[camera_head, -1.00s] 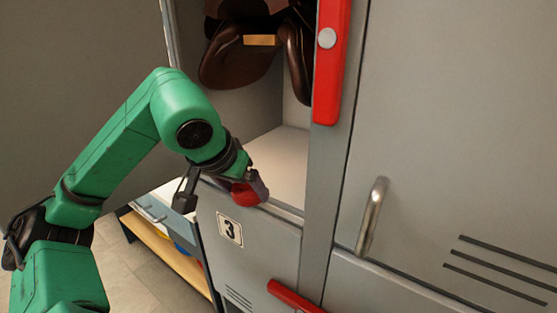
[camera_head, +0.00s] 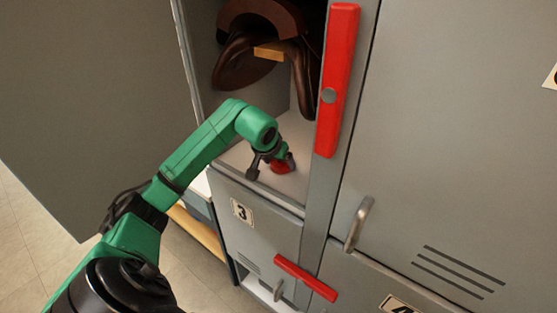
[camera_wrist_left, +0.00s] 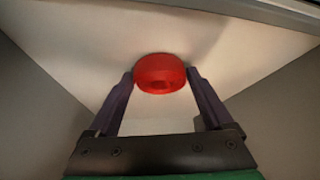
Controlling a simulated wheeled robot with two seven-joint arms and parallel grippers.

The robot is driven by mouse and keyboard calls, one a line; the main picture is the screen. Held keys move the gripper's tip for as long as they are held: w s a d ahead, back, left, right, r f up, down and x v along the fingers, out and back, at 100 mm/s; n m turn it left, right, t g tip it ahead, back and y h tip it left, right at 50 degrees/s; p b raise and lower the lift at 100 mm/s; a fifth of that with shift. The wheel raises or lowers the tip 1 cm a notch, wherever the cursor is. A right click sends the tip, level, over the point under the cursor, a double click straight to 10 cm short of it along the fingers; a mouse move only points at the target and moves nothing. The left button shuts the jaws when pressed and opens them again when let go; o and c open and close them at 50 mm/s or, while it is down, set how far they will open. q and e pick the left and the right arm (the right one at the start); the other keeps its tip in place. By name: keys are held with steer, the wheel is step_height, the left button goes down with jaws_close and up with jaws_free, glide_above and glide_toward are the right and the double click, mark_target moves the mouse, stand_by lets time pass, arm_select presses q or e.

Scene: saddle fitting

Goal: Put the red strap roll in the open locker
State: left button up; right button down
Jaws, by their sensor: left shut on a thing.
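The red strap roll (camera_head: 281,167) is between the fingers of my left gripper (camera_head: 277,166), inside the open locker (camera_head: 232,155) just above or at its pale floor. In the left wrist view the strap roll (camera_wrist_left: 160,74) sits between both fingertips of my left gripper (camera_wrist_left: 160,78), which is shut on it. I cannot tell whether the roll touches the locker floor. The locker's door stands open at the left. My right gripper is not in view.
A brown saddle (camera_head: 262,50) hangs in the upper part of the open locker. A red bar (camera_head: 338,80) runs down the post to the right. A closed locker door with a handle (camera_head: 359,224) is further right. The locker floor around the gripper is clear.

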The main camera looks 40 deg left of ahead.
arm_select(q)
steer(key=shift+f, duration=0.15)
steer(key=o, duration=1.3)
steer(key=shift+r, duration=0.3)
steer(key=b+v, duration=0.1)
steer(key=v, duration=1.1)
steer(key=shift+b, duration=0.35)
